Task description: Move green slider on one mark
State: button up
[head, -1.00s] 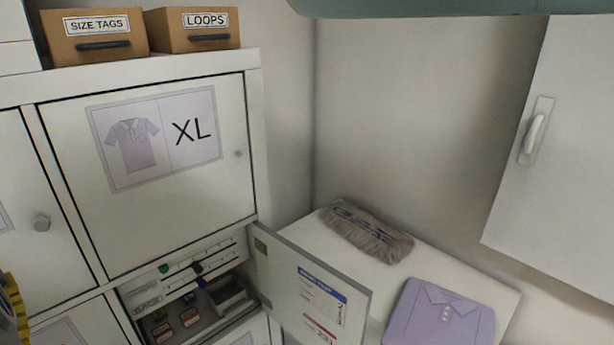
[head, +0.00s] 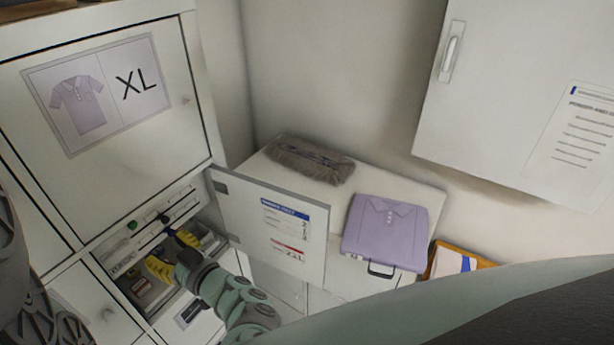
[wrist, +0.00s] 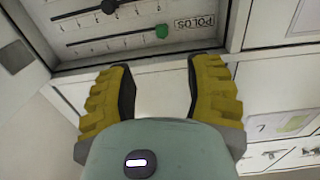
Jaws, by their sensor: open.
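The green slider (head: 132,225) sits on the slotted panel inside the open compartment, near the left end of its track. In the wrist view the panel is upside down, and the green slider (wrist: 162,31) is beside the POLOS label (wrist: 190,22) on a track with marks. My gripper (head: 172,252) is in front of the panel in the head view. In the wrist view my gripper (wrist: 161,65) is open, with yellow padded fingers spread and nothing between them. The green slider lies beyond the fingertips, between their lines, apart from both.
A black slider (wrist: 109,6) is on the neighbouring track. The open compartment door (head: 270,230) stands to the right of my gripper. A folded purple polo (head: 385,232) and a brown bundle (head: 312,160) lie on the white surface beyond it.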

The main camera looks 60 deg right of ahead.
aim_at(134, 226)
jog(key=w, duration=0.4)
jog(key=w+b, duration=0.1)
jog(key=w, duration=0.3)
jog(key=w+b, duration=0.1)
jog(key=w, duration=0.3)
jog(key=shift+w+a, duration=0.35)
jog(key=shift+w, duration=0.05)
grip_shut()
